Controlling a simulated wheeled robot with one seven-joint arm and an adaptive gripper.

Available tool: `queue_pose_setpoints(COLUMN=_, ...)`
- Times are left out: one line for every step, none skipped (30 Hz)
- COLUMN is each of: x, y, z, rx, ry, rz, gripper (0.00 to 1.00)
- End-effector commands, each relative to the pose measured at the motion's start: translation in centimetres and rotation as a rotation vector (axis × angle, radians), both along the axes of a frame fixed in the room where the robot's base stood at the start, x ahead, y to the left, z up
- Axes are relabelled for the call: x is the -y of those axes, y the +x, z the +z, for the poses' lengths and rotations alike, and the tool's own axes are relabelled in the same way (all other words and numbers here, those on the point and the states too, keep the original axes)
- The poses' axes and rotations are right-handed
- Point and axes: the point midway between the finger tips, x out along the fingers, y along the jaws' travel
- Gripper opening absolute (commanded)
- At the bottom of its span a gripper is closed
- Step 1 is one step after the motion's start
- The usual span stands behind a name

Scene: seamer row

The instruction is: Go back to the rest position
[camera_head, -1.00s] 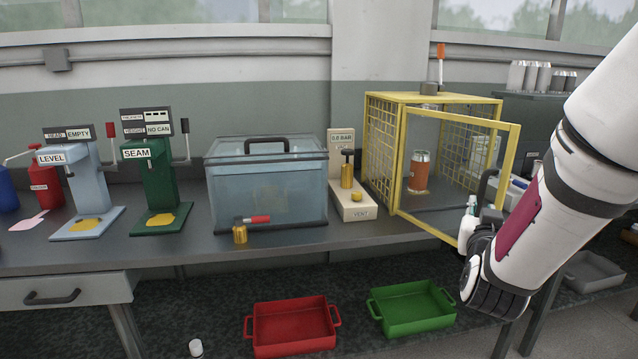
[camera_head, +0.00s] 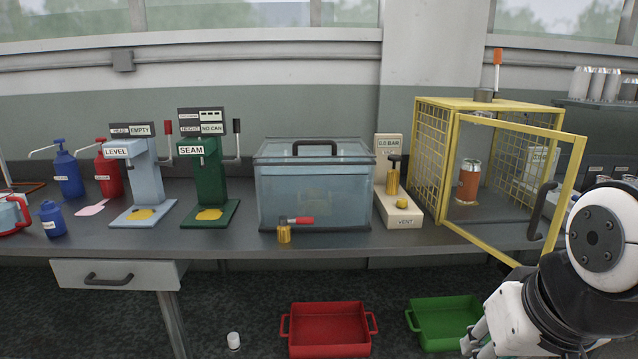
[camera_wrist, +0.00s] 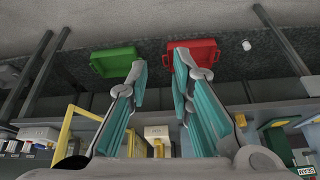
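My gripper (camera_wrist: 160,72) shows in the wrist view with its two teal-padded fingers apart and nothing between them. In the head view my arm is at the lower right, in front of the bench, and part of the gripper (camera_head: 482,340) shows at the bottom edge. Beyond the fingers in the wrist view are the green tray (camera_wrist: 114,61) and the red tray (camera_wrist: 193,52) on the floor. The gripper touches neither tray.
A yellow cage (camera_head: 432,150) stands on the bench with its door (camera_head: 572,185) swung open towards my arm. An orange can (camera_head: 468,182) is inside. The clear tank (camera_head: 315,200) stands left of it. A small white can (camera_head: 233,341) is on the floor.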

Motion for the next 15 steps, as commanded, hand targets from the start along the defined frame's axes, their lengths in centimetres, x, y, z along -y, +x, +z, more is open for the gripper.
queue_pose_setpoints(x=-0.3, y=-1.9, z=0.2, rx=-0.043, ry=0.0, rz=0.015, gripper=0.21)
queue_pose_setpoints(x=-0.4, y=-2.9, z=0.1, rx=-0.072, ry=0.0, rz=0.021, gripper=0.21)
queue_pose_setpoints(x=-0.6, y=-4.2, z=0.2, rx=-0.108, ry=-0.002, rz=0.03, gripper=0.21)
queue_pose_setpoints(x=-0.6, y=-5.2, z=0.2, rx=-0.134, ry=-0.003, rz=0.034, gripper=0.21)
queue_pose_setpoints(x=-0.7, y=-6.1, z=0.2, rx=-0.157, ry=-0.003, rz=0.038, gripper=0.21)
queue_pose_setpoints(x=-0.8, y=-7.2, z=0.2, rx=-0.187, ry=-0.005, rz=0.044, gripper=0.21)
queue_pose_setpoints(x=-0.8, y=-8.1, z=0.3, rx=-0.209, ry=-0.007, rz=0.048, gripper=0.21)
queue_pose_setpoints(x=-0.8, y=-8.9, z=0.3, rx=-0.23, ry=-0.009, rz=0.051, gripper=0.21)
queue_pose_setpoints(x=-0.8, y=-9.9, z=0.4, rx=-0.257, ry=-0.011, rz=0.054, gripper=0.21)
queue_pose_setpoints(x=-0.8, y=-10.7, z=0.5, rx=-0.276, ry=-0.012, rz=0.057, gripper=0.21)
queue_pose_setpoints(x=-0.8, y=-11.5, z=0.5, rx=-0.295, ry=-0.014, rz=0.06, gripper=0.21)
queue_pose_setpoints(x=-0.7, y=-12.5, z=0.6, rx=-0.321, ry=-0.016, rz=0.064, gripper=0.21)
queue_pose_setpoints(x=-0.7, y=-13.2, z=0.7, rx=-0.339, ry=-0.018, rz=0.066, gripper=0.21)
queue_pose_setpoints(x=-0.7, y=-14.0, z=0.7, rx=-0.358, ry=-0.019, rz=0.069, gripper=0.21)
queue_pose_setpoints(x=-0.7, y=-13.7, z=1.7, rx=-0.347, ry=-0.02, rz=0.066, gripper=0.21)
